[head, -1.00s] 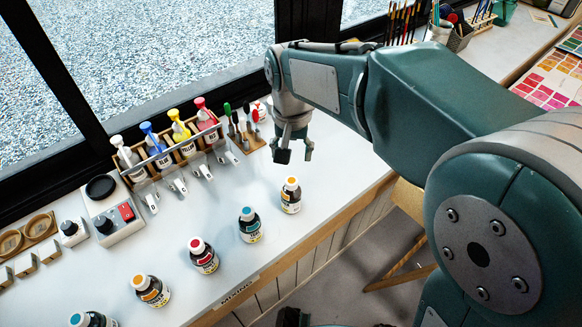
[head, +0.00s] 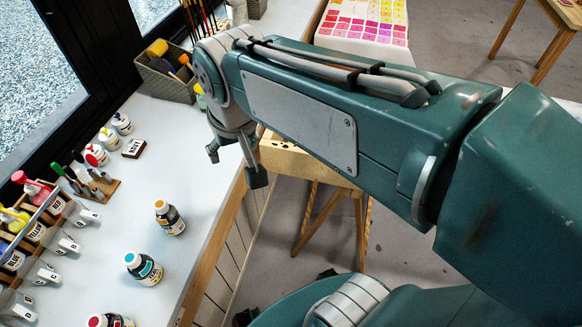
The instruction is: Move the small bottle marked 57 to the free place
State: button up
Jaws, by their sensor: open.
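Small dark bottles with coloured caps and pale labels stand upright on the white counter (head: 190,130). One has an orange cap (head: 170,218), one a teal cap (head: 143,268), and one a red cap (head: 108,321) is cut by the lower edge. I cannot read a 57 on any of them. My gripper (head: 235,166) is open and empty, with its fingers apart near the counter's right edge, beyond the orange-capped bottle. I cannot make out which spot is the free place.
A rack of coloured squeeze bottles (head: 38,222) stands at the left, beside a wooden tool holder (head: 98,188). Small white bottles (head: 120,123) and a little label block (head: 133,147) stand by the window. A basket (head: 165,75) is at the back. The counter's middle is clear.

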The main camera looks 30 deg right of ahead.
jog(key=s+d+f+t, duration=0.1)
jog(key=s+d+t, duration=0.1)
jog(key=s+d, duration=0.5)
jog(key=shift+s+f+h, duration=0.2)
jog(key=shift+f+h, duration=0.15)
jog(key=shift+h, duration=0.05)
